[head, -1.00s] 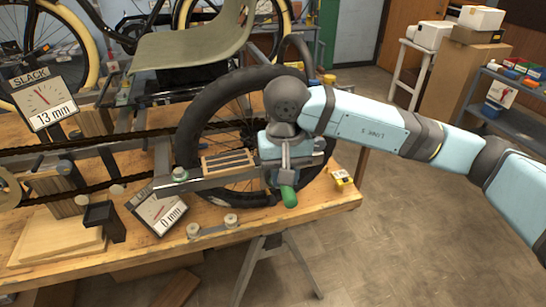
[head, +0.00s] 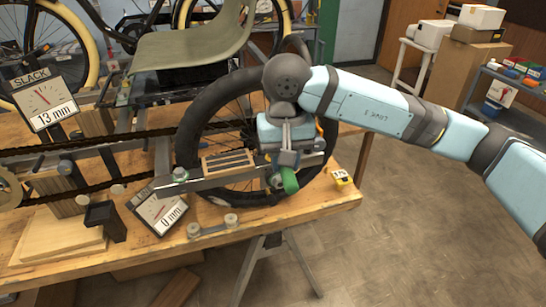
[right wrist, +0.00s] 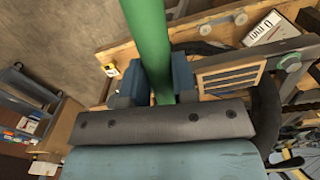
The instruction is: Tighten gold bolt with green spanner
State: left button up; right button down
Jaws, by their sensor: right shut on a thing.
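The green spanner's handle (head: 289,181) juts down below my right gripper (head: 282,163) in the head view. In the right wrist view the same green bar (right wrist: 148,38) runs between the two blue fingers of the gripper (right wrist: 153,85), which are shut on it. The gripper is beside the rear wheel, just right of the grey frame bar's slotted part. The spanner's working end is hidden by the gripper. I cannot make out the gold bolt clearly. My left gripper is not in view.
The wheel's black tyre (head: 204,105) stands behind my right gripper. A slack gauge (head: 42,102) reads 13 mm and a lower gauge (head: 160,211) reads 0 mm. A small yellow item (head: 341,177) lies on the wooden bench (head: 130,255). Open floor is at the right.

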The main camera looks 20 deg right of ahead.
dwell(0.4)
notch_tip(320, 180, down, 4)
jog(key=b, duration=0.4)
jog(key=shift+d+r, duration=0.15)
jog(key=shift+r, duration=0.05)
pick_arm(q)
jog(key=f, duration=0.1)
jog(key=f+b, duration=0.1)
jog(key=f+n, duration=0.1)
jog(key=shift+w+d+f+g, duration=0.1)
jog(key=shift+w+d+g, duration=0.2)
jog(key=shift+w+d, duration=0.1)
pick_arm(e)
jog(key=shift+f, duration=0.6)
pick_arm(q)
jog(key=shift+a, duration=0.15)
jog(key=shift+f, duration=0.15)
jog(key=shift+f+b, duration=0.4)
jog(key=shift+b, duration=0.2)
